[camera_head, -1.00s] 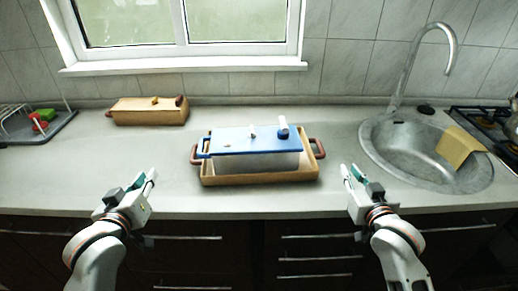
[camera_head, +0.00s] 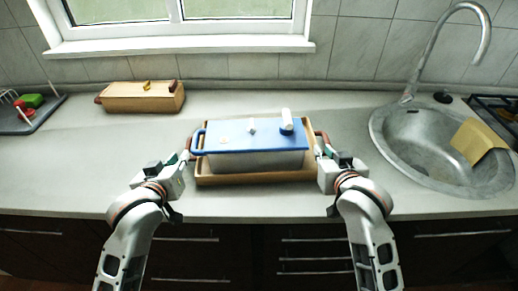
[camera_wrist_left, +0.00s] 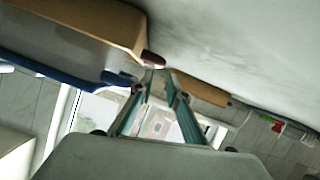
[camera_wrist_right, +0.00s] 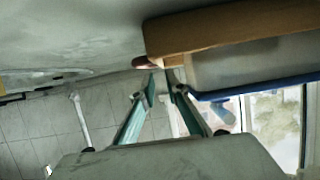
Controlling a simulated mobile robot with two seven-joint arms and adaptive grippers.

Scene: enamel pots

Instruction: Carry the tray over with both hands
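The wooden tray (camera_head: 258,180) stands on the counter in the middle of the head view, with a reddish-brown handle at each end. A pale pot (camera_head: 258,161) with a blue lid (camera_head: 235,135) sits in it. My left gripper (camera_head: 184,156) is open at the tray's left handle; the left wrist view shows that handle (camera_wrist_left: 153,58) just beyond the fingertips. My right gripper (camera_head: 323,152) is open at the right handle (camera_head: 322,137); the right wrist view shows the handle end (camera_wrist_right: 142,62) by the fingertips. Neither grip looks closed on a handle.
A wooden box (camera_head: 143,97) stands at the back left, and a dish rack (camera_head: 27,112) at the far left. A sink (camera_head: 420,140) with a tap and a tan cloth (camera_head: 478,141) is on the right. The counter left of the tray is clear.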

